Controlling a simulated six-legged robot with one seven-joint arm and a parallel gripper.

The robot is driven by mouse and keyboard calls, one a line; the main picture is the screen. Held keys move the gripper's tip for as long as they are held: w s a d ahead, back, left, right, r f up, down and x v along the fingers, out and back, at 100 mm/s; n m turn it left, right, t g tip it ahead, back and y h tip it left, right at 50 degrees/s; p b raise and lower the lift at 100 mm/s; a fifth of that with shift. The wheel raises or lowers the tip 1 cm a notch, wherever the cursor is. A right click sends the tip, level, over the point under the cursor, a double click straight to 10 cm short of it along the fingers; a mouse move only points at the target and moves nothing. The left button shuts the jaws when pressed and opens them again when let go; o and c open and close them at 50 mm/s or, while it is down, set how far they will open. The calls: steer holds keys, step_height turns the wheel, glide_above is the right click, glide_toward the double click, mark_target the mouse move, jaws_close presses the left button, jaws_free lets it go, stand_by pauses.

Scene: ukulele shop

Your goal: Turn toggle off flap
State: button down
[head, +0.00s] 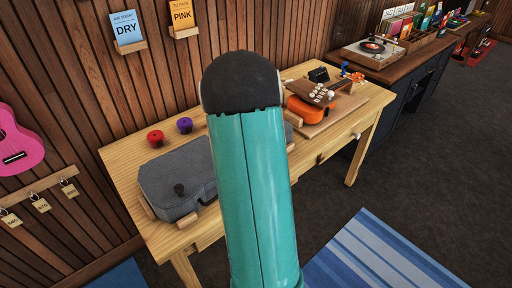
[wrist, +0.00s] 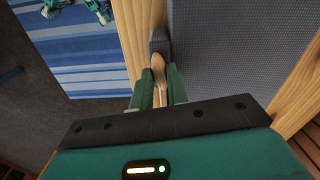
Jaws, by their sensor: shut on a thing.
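A small light-wood toggle (wrist: 158,65) stands at the flap's edge in the wrist view, beside a dark grey block (wrist: 159,45). My gripper (wrist: 159,76) is shut on the toggle, one green finger on each side.
A slatted wall stands behind. Open floor with a blue striped rug (head: 375,255) lies in front.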

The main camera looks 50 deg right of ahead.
steer(key=shift+m, duration=1)
steer(key=c, duration=1.4)
jaws_free()
steer(key=shift+o, duration=0.2)
steer(key=shift+r, duration=0.1)
step_height(320, 180, up, 14)
steer(key=shift+f, duration=0.2)
